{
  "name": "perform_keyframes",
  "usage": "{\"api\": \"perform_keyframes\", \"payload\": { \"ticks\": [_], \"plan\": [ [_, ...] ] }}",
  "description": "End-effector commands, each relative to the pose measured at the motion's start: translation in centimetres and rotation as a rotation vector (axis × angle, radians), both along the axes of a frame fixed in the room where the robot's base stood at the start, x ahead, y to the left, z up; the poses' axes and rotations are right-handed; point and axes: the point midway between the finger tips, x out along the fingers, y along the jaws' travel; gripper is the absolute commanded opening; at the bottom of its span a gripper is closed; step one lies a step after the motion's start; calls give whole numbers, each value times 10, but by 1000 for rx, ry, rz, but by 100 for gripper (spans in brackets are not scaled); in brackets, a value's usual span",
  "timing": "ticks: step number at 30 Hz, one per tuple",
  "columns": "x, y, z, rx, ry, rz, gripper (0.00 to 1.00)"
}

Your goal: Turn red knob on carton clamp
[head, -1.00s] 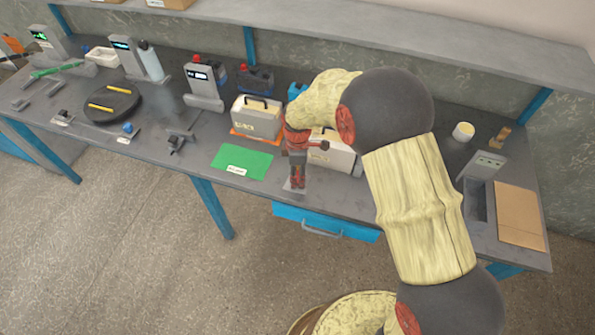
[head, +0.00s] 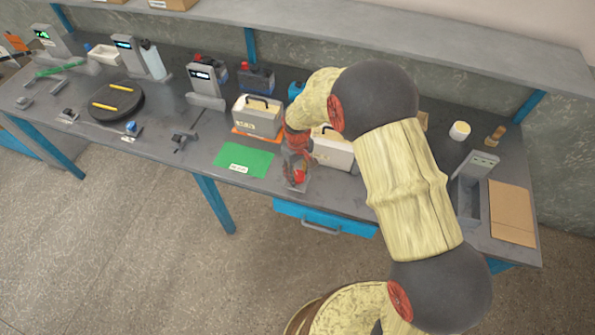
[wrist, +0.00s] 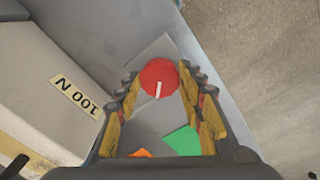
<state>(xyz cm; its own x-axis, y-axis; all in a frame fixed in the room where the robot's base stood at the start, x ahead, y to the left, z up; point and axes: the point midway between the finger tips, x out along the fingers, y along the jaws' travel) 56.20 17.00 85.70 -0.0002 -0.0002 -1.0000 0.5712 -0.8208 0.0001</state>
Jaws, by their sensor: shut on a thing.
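The red knob (wrist: 159,75) shows at the centre of the wrist view, round, with a white mark pointing down the picture. My gripper (wrist: 161,82) is shut on it, with one finger on each side. The knob sits over a grey base plate (wrist: 150,50). In the head view my gripper (head: 296,160) is low over the front part of the bench, with the red knob (head: 300,177) showing beside its fingers. The fingers and wrist hide much of the clamp.
A pale box (head: 333,152) stands close behind my gripper; a box side labelled 100 N (wrist: 60,95) shows in the wrist view. A green mat (head: 243,160) lies to the left. Another box (head: 257,116) stands on an orange mat. The bench's front edge is near.

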Motion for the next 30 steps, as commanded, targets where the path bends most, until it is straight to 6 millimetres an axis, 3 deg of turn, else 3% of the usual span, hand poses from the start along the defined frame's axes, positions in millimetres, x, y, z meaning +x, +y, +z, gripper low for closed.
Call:
{"api": "perform_keyframes", "payload": {
  "ticks": [30],
  "plan": [
    [1, 1, 1, 1, -2, -964, 13]
  ]
}}
